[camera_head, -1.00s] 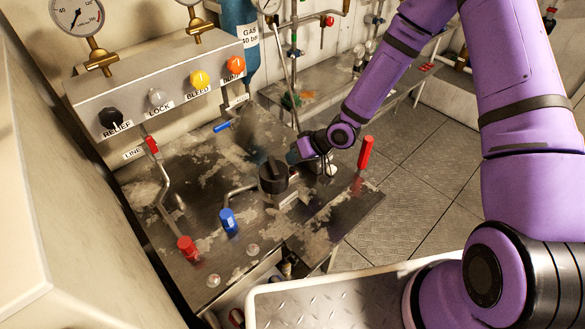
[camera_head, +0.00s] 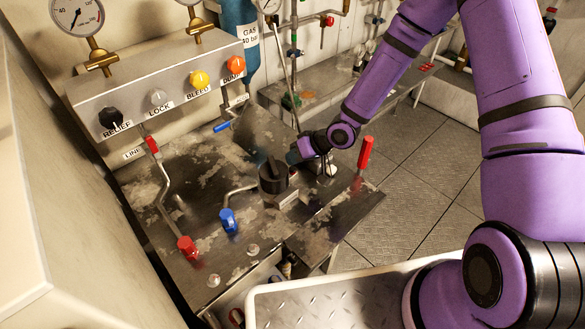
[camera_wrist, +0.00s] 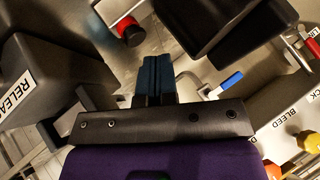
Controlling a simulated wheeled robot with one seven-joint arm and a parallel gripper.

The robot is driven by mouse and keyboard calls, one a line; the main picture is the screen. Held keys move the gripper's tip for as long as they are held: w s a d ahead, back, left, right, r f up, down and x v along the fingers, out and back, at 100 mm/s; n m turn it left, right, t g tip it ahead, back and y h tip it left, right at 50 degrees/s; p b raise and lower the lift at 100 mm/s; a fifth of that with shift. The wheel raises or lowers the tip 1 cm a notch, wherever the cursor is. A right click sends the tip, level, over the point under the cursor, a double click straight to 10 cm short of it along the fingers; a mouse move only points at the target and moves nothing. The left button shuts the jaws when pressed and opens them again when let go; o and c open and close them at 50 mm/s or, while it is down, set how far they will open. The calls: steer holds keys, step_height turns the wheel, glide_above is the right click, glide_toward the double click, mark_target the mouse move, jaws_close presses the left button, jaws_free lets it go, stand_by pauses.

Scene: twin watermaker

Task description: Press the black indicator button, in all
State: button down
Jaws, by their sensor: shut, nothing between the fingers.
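No button marked as an indicator can be read in these views. A black round knob (camera_head: 110,117) over the label RELIEF sits at the left of the grey valve box. A larger black rotary knob (camera_head: 273,177) stands on the worn metal bench. My gripper (camera_head: 293,157) is low over the bench, just behind and right of that large knob; contact cannot be told. In the wrist view my gripper's blue fingers (camera_wrist: 155,68) are together and empty. A dark blocky shape (camera_wrist: 235,30) fills the upper right there, and a dark block (camera_wrist: 60,80) with a partly cut-off label is at left.
The bench carries a red-handled lever (camera_head: 187,247), a blue-handled lever (camera_head: 228,220) and an upright red handle (camera_head: 365,153). Grey, yellow (camera_head: 199,79) and orange knobs line the valve box. A metal tray (camera_head: 350,298) lies in front. Tiled floor (camera_head: 420,215) is clear at right.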

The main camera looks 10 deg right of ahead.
mark_target(294, 167)
steer(key=shift+f, duration=0.15)
steer(key=shift+f, duration=0.25)
steer(key=shift+f, duration=0.4)
stand_by(0.7)
steer(key=shift+s+d+f, duration=0.15)
steer(key=shift+s+f, duration=0.1)
steer(key=shift+f, duration=0.1)
stand_by(0.6)
steer(key=shift+r, duration=0.15)
steer(key=shift+w+r, duration=0.15)
steer(key=shift+r, duration=0.6)
steer(key=shift+w+r, duration=0.1)
steer(key=shift+r, duration=2.45)
